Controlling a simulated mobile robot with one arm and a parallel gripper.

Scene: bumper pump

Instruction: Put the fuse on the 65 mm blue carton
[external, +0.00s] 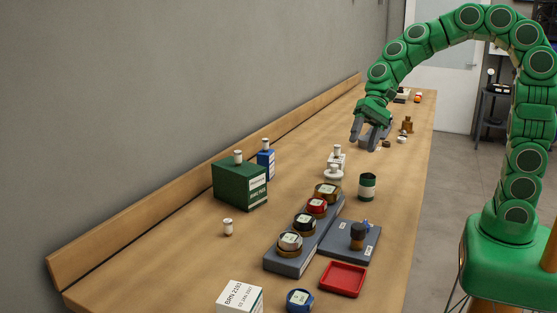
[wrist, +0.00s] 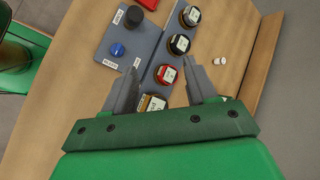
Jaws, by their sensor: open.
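A small white fuse (external: 227,227) with metal-coloured ends stands on the bench, left of the row of round pots. A small white piece also shows in the wrist view (wrist: 220,60), right of the pots. The narrow blue carton (external: 266,165) stands near the wall behind the larger green carton (external: 240,186). A similar white cylinder (external: 265,143) shows at the blue carton's top, and another (external: 238,156) stands on the green carton. I cannot read the carton sizes. My gripper (external: 363,141) is open and empty, high above the bench, right of and beyond the cartons; it also shows in the wrist view (wrist: 162,88).
A grey rack (external: 286,262) holds several round pots. Beside it are a grey plate (external: 365,250) with knobs, a red tray (external: 342,279) and a dark green can (external: 367,187). A white stand (external: 335,165) is mid-bench. Bare wood surrounds the standing fuse.

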